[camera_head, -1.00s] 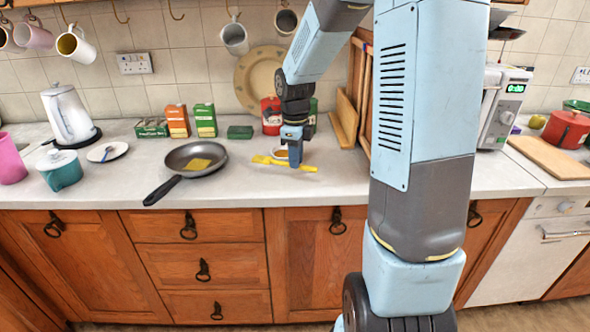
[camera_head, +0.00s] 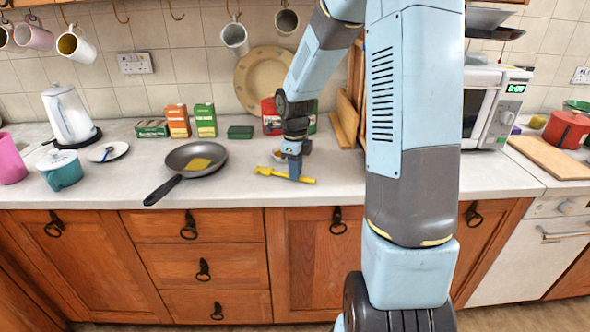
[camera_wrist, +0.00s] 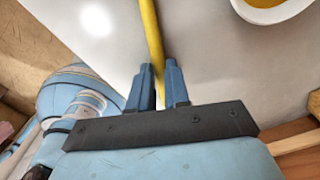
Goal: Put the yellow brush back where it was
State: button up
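The yellow brush (camera_head: 274,173) is low over the front part of the worktop, lying roughly left to right and slightly tilted in the head view. I cannot tell for sure whether it touches the worktop. My gripper (camera_head: 294,177) points down and is shut on its handle. In the wrist view the yellow handle (camera_wrist: 151,30) runs between the two blue fingertips (camera_wrist: 158,72). The brush's far ends are out of the wrist view. A small bowl (camera_head: 278,155) stands just behind the brush; its white rim (camera_wrist: 238,8) shows at the wrist view's top right.
A frying pan (camera_head: 178,158) with a yellow piece (camera_head: 195,164) in it stands left of the brush. Boxes and a red tin (camera_head: 271,117) line the back, with wooden boards (camera_head: 345,120) behind right. The worktop's front edge is close; bare worktop lies right of the gripper.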

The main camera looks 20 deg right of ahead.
jog(key=o, duration=0.4)
notch_tip(320, 180, up, 12)
jog(key=shift+s+a+r+n+t, duration=0.45)
jog(key=shift+s+r+n+t, duration=0.9)
jog(key=shift+s+n, duration=3)
jog(key=shift+s+a+r+n+t, duration=0.55)
jog(key=shift+s+r+n, duration=1.6)
jog(key=shift+s+n, duration=2.15)
jog(key=shift+s+a+r+n+t, duration=0.4)
jog(key=shift+s+r+n+t, duration=1)
jog(key=shift+s+n, duration=2.95)
jog(key=shift+r+g, duration=0.35)
jog(key=shift+g, duration=0.05)
